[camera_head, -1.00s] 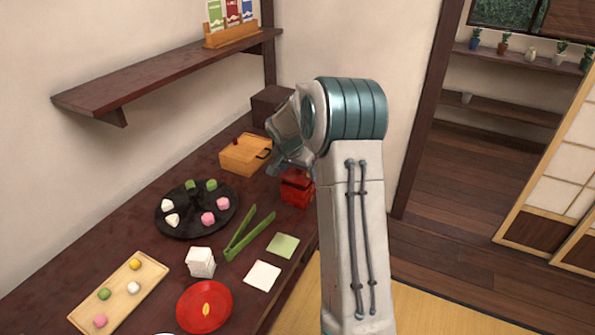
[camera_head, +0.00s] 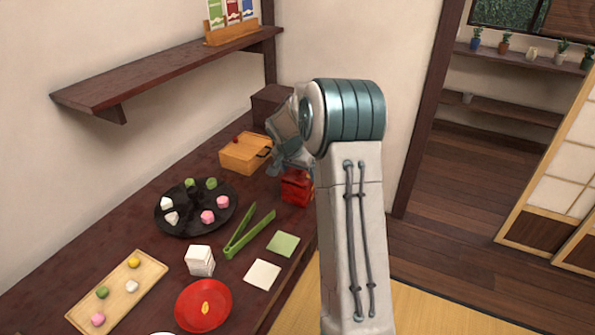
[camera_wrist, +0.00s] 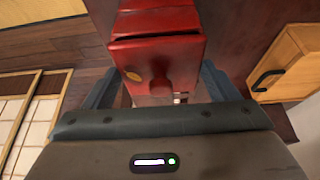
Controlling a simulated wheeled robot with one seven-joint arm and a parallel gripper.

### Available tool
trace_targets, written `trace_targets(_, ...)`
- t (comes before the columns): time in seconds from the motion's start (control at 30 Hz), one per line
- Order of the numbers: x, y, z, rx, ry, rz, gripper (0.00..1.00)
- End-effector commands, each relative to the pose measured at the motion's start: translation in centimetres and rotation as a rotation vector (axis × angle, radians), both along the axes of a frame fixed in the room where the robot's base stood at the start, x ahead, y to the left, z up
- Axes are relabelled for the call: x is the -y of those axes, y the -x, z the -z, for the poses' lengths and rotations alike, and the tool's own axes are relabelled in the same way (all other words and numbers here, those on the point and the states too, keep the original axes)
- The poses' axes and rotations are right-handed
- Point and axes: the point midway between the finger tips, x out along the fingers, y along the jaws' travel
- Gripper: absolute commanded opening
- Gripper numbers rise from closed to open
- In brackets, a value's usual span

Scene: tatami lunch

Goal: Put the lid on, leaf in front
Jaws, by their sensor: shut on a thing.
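The red box (camera_head: 297,187) stands near the right edge of the dark counter, beneath my gripper, and its top is partly hidden. In the wrist view the red lid (camera_wrist: 180,57) shows a round knob and a small gold leaf to the left of the knob. Red box walls (camera_wrist: 158,22) show just beyond the lid, with a thin dark line between them. My gripper (camera_wrist: 157,88) has a finger on either side of the lid and is shut on it. I cannot tell whether the lid is seated on the box.
A wooden box (camera_head: 245,153) with a dark handle stands left of the red box. Green tongs (camera_head: 248,232), a black sweets tray (camera_head: 194,229), a red plate (camera_head: 190,318) with a gold leaf, and a wooden tray (camera_head: 80,318) are nearer. A shelf (camera_head: 170,75) overhangs the counter's left.

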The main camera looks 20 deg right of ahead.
Motion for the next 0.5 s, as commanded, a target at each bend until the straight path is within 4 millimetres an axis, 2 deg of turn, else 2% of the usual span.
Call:
trace_targets(0.27, -0.01, -0.02, 0.57, 0.001, -0.001, 0.0, 0.58)
trace_targets(0.3, -0.02, -0.01, 0.56, 0.001, -0.001, 0.0, 0.84)
trace_targets(0.37, -0.01, -0.01, 0.5, 0.001, -0.001, 0.0, 1.0)
trace_targets(0.5, -0.01, -0.01, 0.5, 0.0, 0.0, 0.0, 1.0)
